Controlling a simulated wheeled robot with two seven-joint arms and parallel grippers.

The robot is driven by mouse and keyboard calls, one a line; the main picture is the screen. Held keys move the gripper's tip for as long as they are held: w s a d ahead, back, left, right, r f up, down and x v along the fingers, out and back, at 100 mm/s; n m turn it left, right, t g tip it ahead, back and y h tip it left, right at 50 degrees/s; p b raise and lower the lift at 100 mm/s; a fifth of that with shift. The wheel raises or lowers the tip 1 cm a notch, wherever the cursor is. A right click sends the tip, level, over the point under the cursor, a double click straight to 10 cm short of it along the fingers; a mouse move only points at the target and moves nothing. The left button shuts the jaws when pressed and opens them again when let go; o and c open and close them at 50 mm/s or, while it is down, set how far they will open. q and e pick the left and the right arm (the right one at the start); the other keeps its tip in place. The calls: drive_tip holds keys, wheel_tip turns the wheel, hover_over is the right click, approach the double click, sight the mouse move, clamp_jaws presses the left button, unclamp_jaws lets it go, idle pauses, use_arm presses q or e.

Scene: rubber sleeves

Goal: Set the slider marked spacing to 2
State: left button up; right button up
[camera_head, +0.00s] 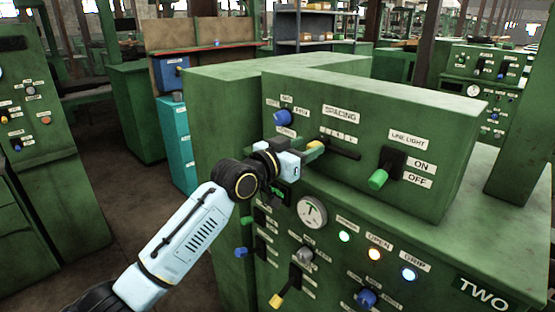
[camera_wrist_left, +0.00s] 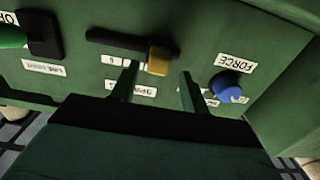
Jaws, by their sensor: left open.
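The spacing slider has a yellow knob (camera_head: 316,145) at the left end of a dark horizontal slot (camera_head: 345,153), under the SPACING label (camera_head: 341,114). The numbers above the slot are too small to read surely. My left gripper (camera_head: 308,151) is at the panel beside the knob, partly covering the view of it. In the left wrist view, which is upside down, the open fingers (camera_wrist_left: 159,72) lie on either side of the yellow knob (camera_wrist_left: 158,60), with a gap to each side. Whether the fingertips reach past the knob's face is unclear. My right gripper is not in view.
A blue FORCE knob (camera_head: 283,117) sits just left of the slider, and also shows in the left wrist view (camera_wrist_left: 228,86). A green-handled LINE LIGHT switch (camera_head: 379,178) is to the right. A gauge (camera_head: 311,212) and lit buttons are below.

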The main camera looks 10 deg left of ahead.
use_arm(q)
drive_tip(key=v, duration=1)
drive_tip(key=shift+b, duration=0.4)
drive_tip(key=shift+s+a, duration=0.1)
